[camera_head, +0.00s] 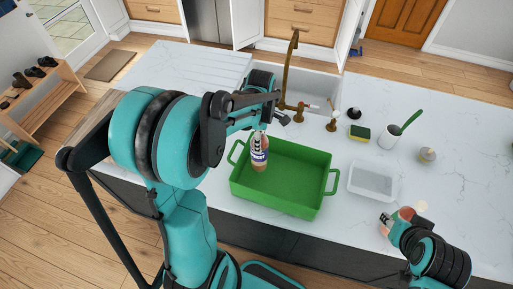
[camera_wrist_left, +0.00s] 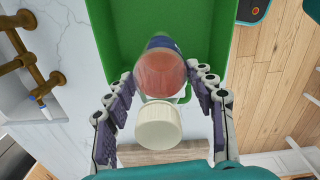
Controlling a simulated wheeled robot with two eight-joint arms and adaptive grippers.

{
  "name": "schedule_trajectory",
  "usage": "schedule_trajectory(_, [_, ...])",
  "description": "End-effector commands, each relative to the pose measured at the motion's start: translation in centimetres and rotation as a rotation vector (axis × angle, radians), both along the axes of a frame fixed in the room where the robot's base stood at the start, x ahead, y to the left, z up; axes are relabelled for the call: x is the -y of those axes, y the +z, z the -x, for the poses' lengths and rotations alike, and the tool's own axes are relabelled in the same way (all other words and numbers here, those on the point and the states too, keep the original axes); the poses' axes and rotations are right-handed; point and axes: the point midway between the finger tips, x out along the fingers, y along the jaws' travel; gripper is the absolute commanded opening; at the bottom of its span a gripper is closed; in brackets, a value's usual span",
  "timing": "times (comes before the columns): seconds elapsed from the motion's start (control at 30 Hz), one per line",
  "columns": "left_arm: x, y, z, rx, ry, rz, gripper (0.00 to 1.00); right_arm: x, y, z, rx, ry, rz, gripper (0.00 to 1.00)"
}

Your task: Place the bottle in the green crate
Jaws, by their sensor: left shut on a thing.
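The green crate (camera_head: 319,212) is a shallow open box with side handles on the white counter. The bottle (camera_head: 259,160), with a blue and white label, is over the crate's left part, inside its outline. My left gripper (camera_wrist_left: 166,100) is shut on the bottle near its neck. In the left wrist view the bottle's white cap (camera_wrist_left: 159,126) points toward the camera, and the green crate (camera_wrist_left: 103,26) lies behind it. I cannot tell whether the bottle's base touches the crate floor. My right gripper (camera_head: 398,222) is at the counter's lower right; its fingers are unclear.
A white tray (camera_head: 373,195) stands right of the crate. A small reddish item is beside my right gripper. The counter's far right is mostly clear.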

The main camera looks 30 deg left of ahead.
Motion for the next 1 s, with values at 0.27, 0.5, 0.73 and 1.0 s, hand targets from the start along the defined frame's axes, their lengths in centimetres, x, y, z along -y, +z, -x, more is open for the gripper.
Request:
schedule_trajectory(0.27, [-1.6,-1.8,0.8,0.000,0.000,0.001,0.00,0.0,-0.1,0.0,0.000,0.000,0.000,0.40])
schedule_trajectory(0.5, [-1.5,-4.9,0.8,0.000,0.000,0.001,0.00,0.0,-0.3,0.0,0.000,0.000,0.000,0.40])
schedule_trajectory(0.73, [-1.5,-5.0,0.8,0.000,0.000,0.000,0.00,0.0,-0.3,0.0,0.000,0.000,0.000,0.40])
schedule_trajectory(1.0, [-1.5,-5.4,0.8,0.000,0.000,0.001,0.73,0.0,-0.6,0.0,0.000,0.000,0.000,0.40])
